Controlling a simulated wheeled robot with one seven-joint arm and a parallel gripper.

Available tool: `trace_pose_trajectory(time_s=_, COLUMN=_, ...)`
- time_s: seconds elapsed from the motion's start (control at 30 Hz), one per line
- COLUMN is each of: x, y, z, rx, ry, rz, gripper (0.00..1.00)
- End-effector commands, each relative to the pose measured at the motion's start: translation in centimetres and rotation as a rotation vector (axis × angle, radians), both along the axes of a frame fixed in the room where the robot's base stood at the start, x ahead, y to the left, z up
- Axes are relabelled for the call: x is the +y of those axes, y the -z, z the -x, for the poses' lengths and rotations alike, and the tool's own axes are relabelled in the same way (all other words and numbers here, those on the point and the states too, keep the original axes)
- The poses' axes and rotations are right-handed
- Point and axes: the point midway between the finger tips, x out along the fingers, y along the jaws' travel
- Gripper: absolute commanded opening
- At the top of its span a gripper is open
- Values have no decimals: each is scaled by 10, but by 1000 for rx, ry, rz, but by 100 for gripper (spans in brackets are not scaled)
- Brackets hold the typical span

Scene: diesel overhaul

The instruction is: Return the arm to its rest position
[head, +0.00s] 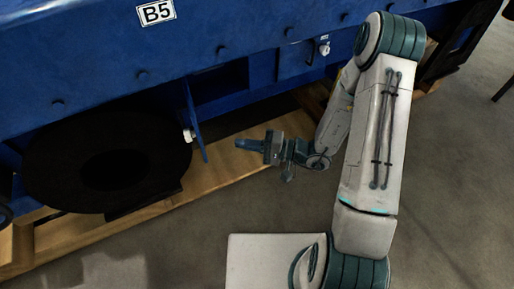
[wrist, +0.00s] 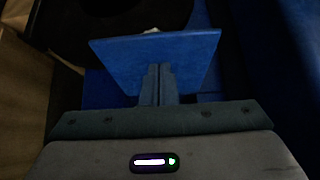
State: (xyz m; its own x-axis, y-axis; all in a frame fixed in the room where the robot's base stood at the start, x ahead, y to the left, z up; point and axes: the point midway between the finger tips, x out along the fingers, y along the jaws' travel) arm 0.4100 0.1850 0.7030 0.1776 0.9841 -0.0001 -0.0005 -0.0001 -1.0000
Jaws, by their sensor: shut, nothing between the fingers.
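My arm reaches forward from the lower right of the head view, bent at the elbow. My gripper (head: 240,144) points left, toward the blue machine (head: 110,60) marked B5. It is shut and empty. In the wrist view the two fingers of my gripper (wrist: 159,70) lie together in front of a blue plate (wrist: 195,48). I cannot tell whether the fingertips touch the plate.
The blue plate (head: 194,120) stands out from the machine, with a white knob (head: 189,135) beside it. A dark round part (head: 110,160) is at the left, above a wooden beam (head: 235,160). Grey floor (head: 450,180) is open at the right.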

Motion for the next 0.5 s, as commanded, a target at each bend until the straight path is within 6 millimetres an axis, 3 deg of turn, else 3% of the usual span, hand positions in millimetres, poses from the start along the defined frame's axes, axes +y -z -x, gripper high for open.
trace_pose_trajectory(time_s=0.2, x=-32, y=0, z=13, rx=-2, ry=5, rz=0, gripper=0)
trace_pose_trajectory(time_s=0.5, x=-39, y=-4, z=20, rx=-1, ry=-8, rz=4, gripper=0)
